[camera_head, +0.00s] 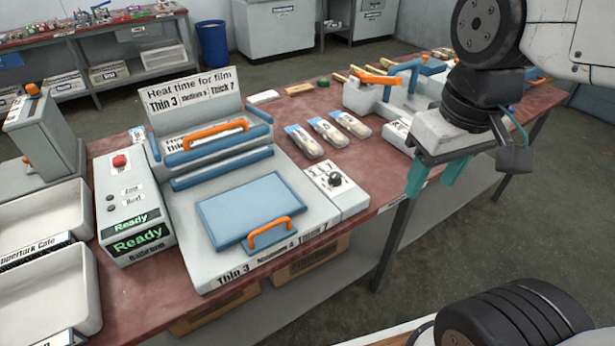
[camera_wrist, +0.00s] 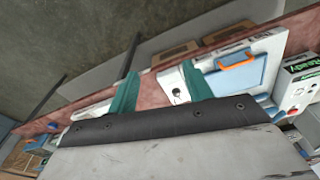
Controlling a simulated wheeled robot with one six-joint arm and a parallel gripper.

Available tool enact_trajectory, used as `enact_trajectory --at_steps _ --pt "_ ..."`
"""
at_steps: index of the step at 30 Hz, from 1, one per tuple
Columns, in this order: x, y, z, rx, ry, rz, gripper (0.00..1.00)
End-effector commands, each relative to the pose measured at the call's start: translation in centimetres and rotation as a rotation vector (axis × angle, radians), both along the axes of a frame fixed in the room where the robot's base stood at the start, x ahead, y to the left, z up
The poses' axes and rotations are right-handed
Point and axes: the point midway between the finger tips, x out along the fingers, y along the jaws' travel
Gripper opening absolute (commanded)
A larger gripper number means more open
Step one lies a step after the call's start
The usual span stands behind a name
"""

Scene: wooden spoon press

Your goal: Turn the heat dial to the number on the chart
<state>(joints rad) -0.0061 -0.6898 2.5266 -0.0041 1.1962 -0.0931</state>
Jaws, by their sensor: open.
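The heat dial (camera_head: 335,180) is a small black knob on a pale panel at the right side of the press (camera_head: 205,255). Its pointer setting is too small to read. The chart (camera_head: 188,95) stands at the back of the press and reads "Heat time for film", "Thin 3", a blurred middle entry and "Thick 7". My gripper (camera_head: 436,182) is open and empty, to the right of the dial and apart from it, beyond the table's front edge. In the wrist view the dial (camera_wrist: 177,94) shows between the teal fingers (camera_wrist: 161,88), at a distance.
A control box (camera_head: 135,215) with a red button and green "Ready" displays stands left of the press. Several film-wrapped packs (camera_head: 328,132) lie behind the dial panel. Another press with an orange handle (camera_head: 375,78) stands at the back right. Floor is open right of the table.

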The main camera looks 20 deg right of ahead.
Motion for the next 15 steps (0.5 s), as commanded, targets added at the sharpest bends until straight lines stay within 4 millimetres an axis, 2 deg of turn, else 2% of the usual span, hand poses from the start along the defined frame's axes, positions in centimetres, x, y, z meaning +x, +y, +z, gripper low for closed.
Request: enact_trajectory --at_steps 4,8,11,15 --pt "5.3 0.3 -0.5 -0.022 0.025 0.227 0.5" --pt "11.0 0.8 -2.0 -0.043 0.043 0.479 0.5" --pt "15.3 1.3 -3.9 -0.056 0.053 0.675 0.5" --pt "20.8 2.1 -7.4 -0.071 0.065 0.933 0.5"
